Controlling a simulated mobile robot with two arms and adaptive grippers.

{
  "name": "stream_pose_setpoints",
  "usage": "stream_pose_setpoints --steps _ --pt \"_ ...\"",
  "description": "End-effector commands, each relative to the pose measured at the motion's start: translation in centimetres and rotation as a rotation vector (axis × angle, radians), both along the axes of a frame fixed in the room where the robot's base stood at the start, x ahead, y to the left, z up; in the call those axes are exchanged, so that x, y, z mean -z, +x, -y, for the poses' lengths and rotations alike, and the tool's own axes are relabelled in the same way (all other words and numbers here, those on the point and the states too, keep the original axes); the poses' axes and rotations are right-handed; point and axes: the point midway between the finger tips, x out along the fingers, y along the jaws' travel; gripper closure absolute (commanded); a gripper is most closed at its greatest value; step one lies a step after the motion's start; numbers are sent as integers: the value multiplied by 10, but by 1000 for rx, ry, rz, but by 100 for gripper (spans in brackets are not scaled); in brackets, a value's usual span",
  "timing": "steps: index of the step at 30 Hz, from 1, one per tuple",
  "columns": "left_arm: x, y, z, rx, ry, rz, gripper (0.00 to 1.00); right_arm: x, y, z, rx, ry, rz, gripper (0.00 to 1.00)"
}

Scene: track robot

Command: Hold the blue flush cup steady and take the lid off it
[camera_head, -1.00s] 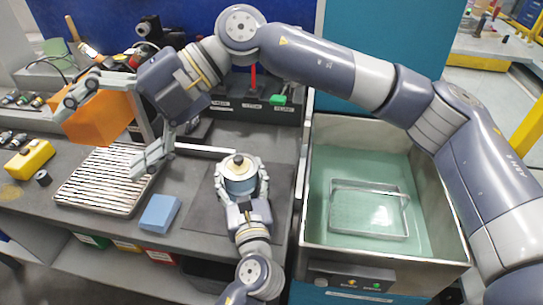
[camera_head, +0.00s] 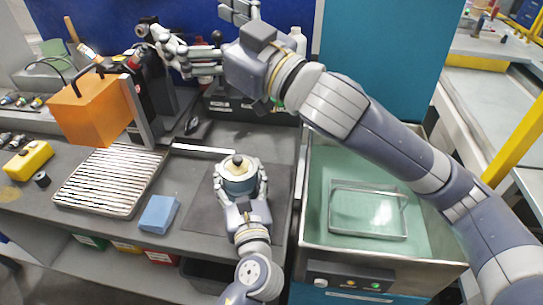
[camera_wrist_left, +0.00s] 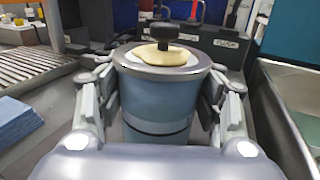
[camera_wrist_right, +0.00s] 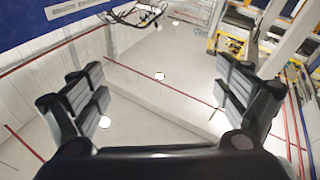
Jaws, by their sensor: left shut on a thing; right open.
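The blue flush cup (camera_head: 238,184) stands upright on the dark mat on the bench; it also fills the middle of the left wrist view (camera_wrist_left: 158,95). Its lid (camera_wrist_left: 163,57) is on top, a pale disc with a black knob (camera_wrist_left: 164,31). My left gripper (camera_head: 240,180) is shut around the cup's body, one finger on each side. My right gripper (camera_head: 205,30) is open and empty, raised at the back of the bench, well above and behind the cup. The right wrist view shows its spread fingers (camera_wrist_right: 160,95) with nothing between them.
An orange box-shaped part (camera_head: 90,110) sits at the bench's left, above a ribbed metal tray (camera_head: 110,182). A blue block (camera_head: 159,214) lies left of the cup. A sink-like tank (camera_head: 303,215) with greenish liquid and a clear basket (camera_head: 368,212) stands right.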

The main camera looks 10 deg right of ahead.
Motion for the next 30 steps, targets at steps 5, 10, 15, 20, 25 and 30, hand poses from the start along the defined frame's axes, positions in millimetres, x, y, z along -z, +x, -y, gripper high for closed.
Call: stream_pose_setpoints --steps 5,10,15,20,25,30 --pt "1 0 0 0 1 -2 82 67 -4 32 82 -76 -279 7" --pt "1 0 0 0 1 -2 82 133 -28 59 131 -204 -518 7" --pt "1 0 0 0 1 -2 82 182 -60 82 152 -333 -680 7" --pt "1 0 0 0 1 -3 82 205 -79 94 158 -408 -754 7" --pt "1 0 0 1 0 -3 82 216 -78 93 159 -428 -777 7" --pt "1 0 0 1 0 -2 82 230 -61 80 159 -427 -777 7"
